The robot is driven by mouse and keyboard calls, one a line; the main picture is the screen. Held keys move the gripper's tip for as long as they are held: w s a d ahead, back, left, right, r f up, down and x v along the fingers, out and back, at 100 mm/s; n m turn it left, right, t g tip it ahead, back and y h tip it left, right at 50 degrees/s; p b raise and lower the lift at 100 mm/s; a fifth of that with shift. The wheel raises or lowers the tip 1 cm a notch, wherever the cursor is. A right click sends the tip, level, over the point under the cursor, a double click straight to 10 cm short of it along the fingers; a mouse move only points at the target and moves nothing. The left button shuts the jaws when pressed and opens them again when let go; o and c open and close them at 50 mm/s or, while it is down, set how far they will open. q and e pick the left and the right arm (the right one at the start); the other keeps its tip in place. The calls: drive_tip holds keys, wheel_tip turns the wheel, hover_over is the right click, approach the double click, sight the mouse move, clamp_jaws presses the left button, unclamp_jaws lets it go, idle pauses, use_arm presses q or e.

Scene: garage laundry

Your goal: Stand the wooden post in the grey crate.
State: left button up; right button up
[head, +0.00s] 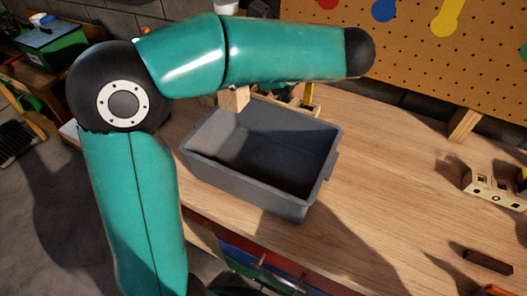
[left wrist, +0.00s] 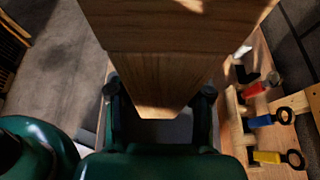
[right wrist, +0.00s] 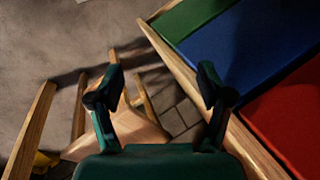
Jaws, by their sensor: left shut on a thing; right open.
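The grey crate (head: 306,208) stands open and upright on the wooden bench, with no contents visible in the part I see. The wooden post (head: 234,98) shows only its lower end in the head view, just below my left arm at the crate's far left edge. In the left wrist view the post (left wrist: 160,75) fills the upper middle, between the fingers of my left gripper (left wrist: 160,95), which is shut on it. My arm hides this gripper in the head view. My right gripper (right wrist: 158,88) is open and empty; it shows only in the right wrist view.
A wooden rack with coloured-handled tools (left wrist: 265,122) is beside the left gripper. A wooden block with holes (head: 492,192) and a dark block (head: 488,262) lie at the bench's right. A pegboard (head: 440,60) stands behind. A wooden stool (right wrist: 130,135) and coloured drawers (right wrist: 235,50) are below the right gripper.

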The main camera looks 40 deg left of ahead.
use_arm(q)
wheel_tip(320, 180, down, 19)
drive_tip(key=shift+w+f+b, duration=0.1)
drive_tip(key=shift+b, duration=0.95)
drive_tip(key=shift+f, duration=0.1)
drive_tip(key=o, duration=1.4)
drive_tip(key=shift+d, duration=0.15)
drive_tip(key=v, duration=1.2)
